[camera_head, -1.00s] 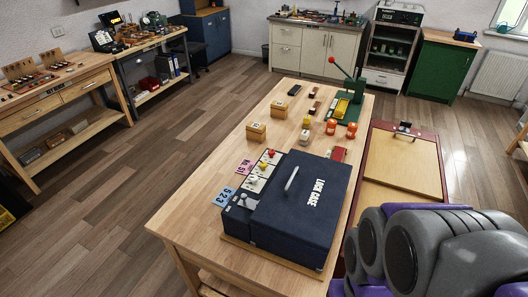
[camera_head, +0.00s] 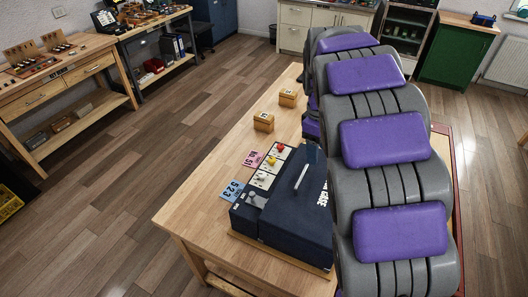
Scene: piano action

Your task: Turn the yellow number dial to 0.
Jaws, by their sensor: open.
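The yellow number dial (camera_head: 272,160) sits on a pale strip along the left side of the dark blue case (camera_head: 290,225). A red dial (camera_head: 281,147) is just beyond it on the same strip, and a whitish dial (camera_head: 262,175) is nearer. The numbers on the dials are too small to read. My arm rises from the lower right and bends down beyond the case. My gripper's jaws cannot be made out; the arm hides the right part of the case and the table behind it.
A blue card reading 523 (camera_head: 232,190) and a pink card (camera_head: 253,159) lie left of the case. The table's left edge strip is clear. Workbenches stand along the far left.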

